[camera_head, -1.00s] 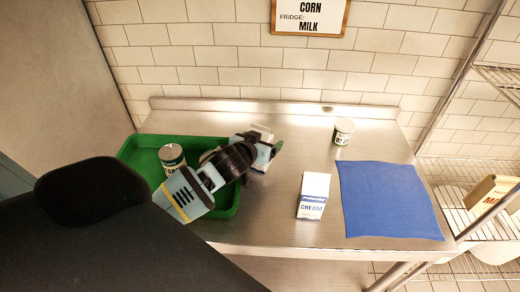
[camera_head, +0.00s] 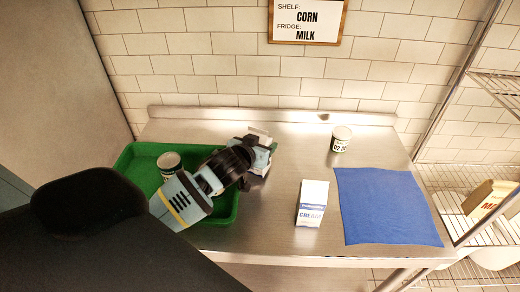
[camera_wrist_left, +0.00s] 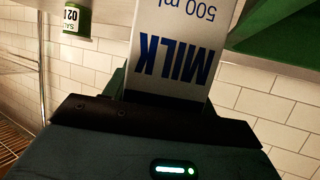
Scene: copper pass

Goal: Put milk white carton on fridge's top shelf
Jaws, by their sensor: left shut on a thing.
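The white milk carton (camera_wrist_left: 182,50) has a blue "MILK" label, upside down in the left wrist view. In the head view its pale top (camera_head: 261,134) shows, and much of the rest is hidden by my gripper. My left gripper (camera_head: 258,154) is shut on the carton, by the right rim of the green tray (camera_head: 228,215). My right gripper is in no view. No fridge shelf can be made out. A tall grey-beige panel (camera_head: 50,65) stands at the left; I cannot tell whether it is the fridge.
A can (camera_head: 169,162) stands in the tray. A cream carton (camera_head: 312,203) and a small can (camera_head: 341,138) stand on the steel table (camera_head: 285,225), beside a blue cloth (camera_head: 388,206). A wire rack (camera_head: 455,178) with a box (camera_head: 488,199) is at right. The wall sign (camera_head: 307,20) reads "FRIDGE: MILK".

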